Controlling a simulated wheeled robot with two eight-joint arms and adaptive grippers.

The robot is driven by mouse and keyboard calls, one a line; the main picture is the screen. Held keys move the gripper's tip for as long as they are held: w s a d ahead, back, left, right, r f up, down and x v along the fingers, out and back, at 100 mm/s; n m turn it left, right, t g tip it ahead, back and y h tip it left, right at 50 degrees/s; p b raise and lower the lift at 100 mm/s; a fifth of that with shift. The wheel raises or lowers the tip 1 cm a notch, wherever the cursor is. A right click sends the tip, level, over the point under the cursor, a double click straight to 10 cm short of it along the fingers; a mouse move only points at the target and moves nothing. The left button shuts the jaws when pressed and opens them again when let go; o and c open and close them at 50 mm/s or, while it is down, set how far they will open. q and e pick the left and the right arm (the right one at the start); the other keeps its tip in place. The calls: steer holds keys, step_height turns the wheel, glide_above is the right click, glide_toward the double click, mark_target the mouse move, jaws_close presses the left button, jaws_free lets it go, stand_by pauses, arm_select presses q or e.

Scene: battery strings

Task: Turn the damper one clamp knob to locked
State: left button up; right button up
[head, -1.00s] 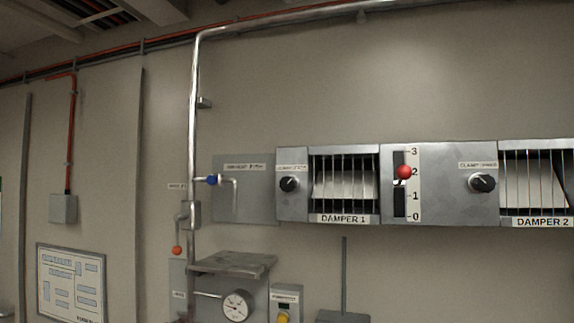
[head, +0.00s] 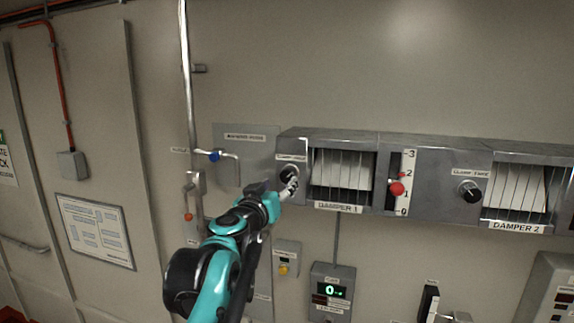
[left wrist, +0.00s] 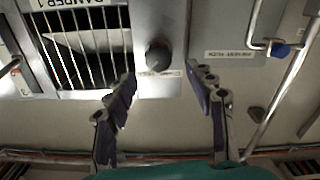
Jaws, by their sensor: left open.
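The damper one clamp knob (head: 289,174) is a round black knob on the grey panel left of the Damper 1 grille (head: 341,177). In the left wrist view, which is upside down, the knob (left wrist: 158,55) shows beyond and between the fingers, with a small label beside it. My left gripper (head: 291,185) is in front of the knob in the head view and partly covers it. In the left wrist view my left gripper (left wrist: 165,84) has its fingers apart with nothing between them, and no contact with the knob shows. My right gripper is not in view.
A red-knobbed lever (head: 397,188) on a 0 to 3 scale and a second clamp knob (head: 469,191) sit to the right. A blue-handled valve (head: 214,156) and pipe (head: 186,85) stand to the left. A box with a green display (head: 332,290) is below.

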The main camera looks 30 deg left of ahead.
mark_target(287, 177)
arm_select(q)
steer(key=p+x, duration=0.1)
steer(key=x, duration=0.6)
steer(key=shift+w+f, duration=0.1)
steer(key=shift+w, duration=0.15)
steer(key=shift+d, duration=0.1)
steer(key=c, duration=1.1)
